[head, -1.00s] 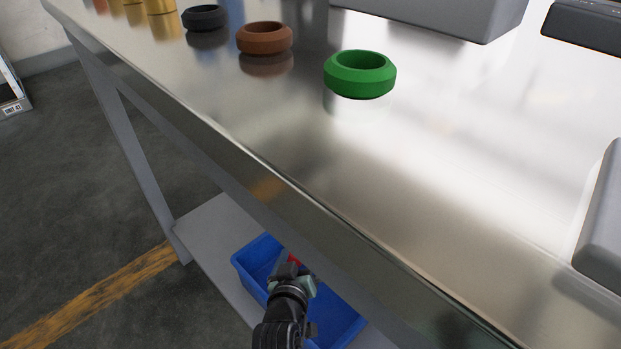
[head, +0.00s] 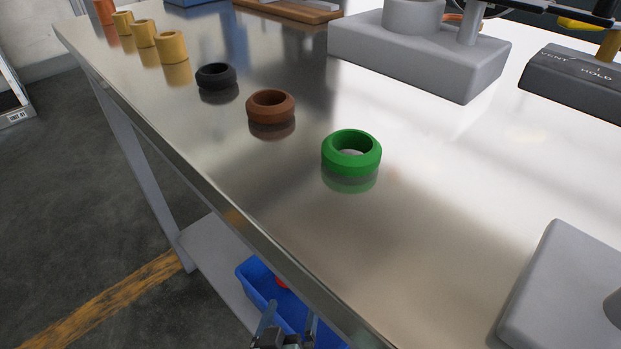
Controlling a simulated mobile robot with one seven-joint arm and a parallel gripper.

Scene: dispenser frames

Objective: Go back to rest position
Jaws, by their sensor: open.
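My gripper (head: 287,330) shows at the bottom edge of the head view, beside the table's front edge and over the blue bin. Its two fingers are apart and it holds nothing that I can see. The blue bin (head: 252,272) stands on the lower shelf, partly hidden by the tabletop. A small red thing (head: 281,282) lies in the bin; its shape is mostly hidden.
The steel table (head: 420,230) carries a green ring (head: 351,150), a brown ring (head: 270,105), a black ring (head: 215,75) and several yellow cylinders (head: 171,47). Grey blocks stand behind (head: 410,55) and at right (head: 565,290). Floor at left (head: 70,200) is clear.

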